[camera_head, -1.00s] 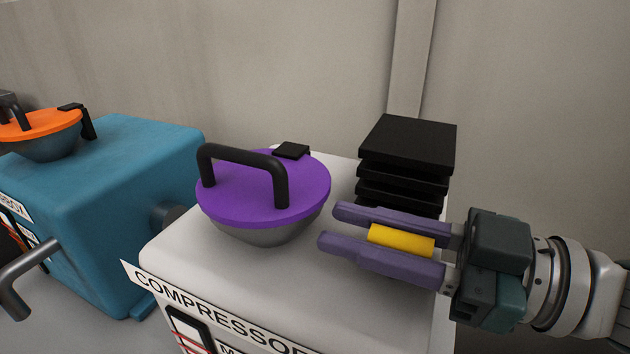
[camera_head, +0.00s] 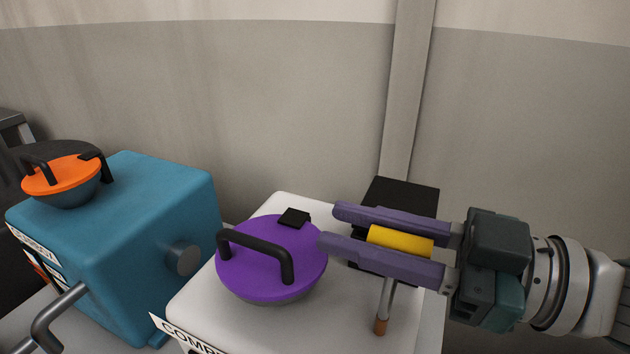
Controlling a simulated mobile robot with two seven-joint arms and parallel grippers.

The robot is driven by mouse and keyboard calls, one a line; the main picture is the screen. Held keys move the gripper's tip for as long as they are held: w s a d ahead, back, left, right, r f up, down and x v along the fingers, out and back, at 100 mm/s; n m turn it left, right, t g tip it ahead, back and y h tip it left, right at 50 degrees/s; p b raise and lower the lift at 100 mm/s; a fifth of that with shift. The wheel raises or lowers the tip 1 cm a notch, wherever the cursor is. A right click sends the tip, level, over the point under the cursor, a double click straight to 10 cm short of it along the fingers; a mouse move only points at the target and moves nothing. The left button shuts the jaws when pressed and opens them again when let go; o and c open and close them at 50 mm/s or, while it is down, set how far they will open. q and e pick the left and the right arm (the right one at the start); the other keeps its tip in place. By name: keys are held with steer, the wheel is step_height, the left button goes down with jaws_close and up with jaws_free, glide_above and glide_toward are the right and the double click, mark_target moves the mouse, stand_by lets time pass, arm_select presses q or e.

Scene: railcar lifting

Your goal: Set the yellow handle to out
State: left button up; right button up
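A thin metal rod (camera_head: 386,296) with a brown-orange tip (camera_head: 381,327) shows below the lower finger, in line under the handle. Its upper part is hidden by the finger. The rod shows against the white compressor top (camera_head: 335,320); I cannot tell whether its tip touches it. My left gripper is not in view.
A purple lid (camera_head: 255,285) with a black handle sits on the compressor, left of my gripper. A black stack (camera_head: 400,190) stands behind the gripper. A blue box (camera_head: 150,215) with an orange lid (camera_head: 60,176) stands left. A wall closes the back.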

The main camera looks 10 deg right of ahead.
steer(key=o, duration=0.4)
steer(key=shift+r, duration=0.15)
steer(key=shift+o, duration=0.2)
steer(key=b+v, duration=0.1)
steer(key=v, duration=0.9)
steer(key=shift+s, duration=0.1)
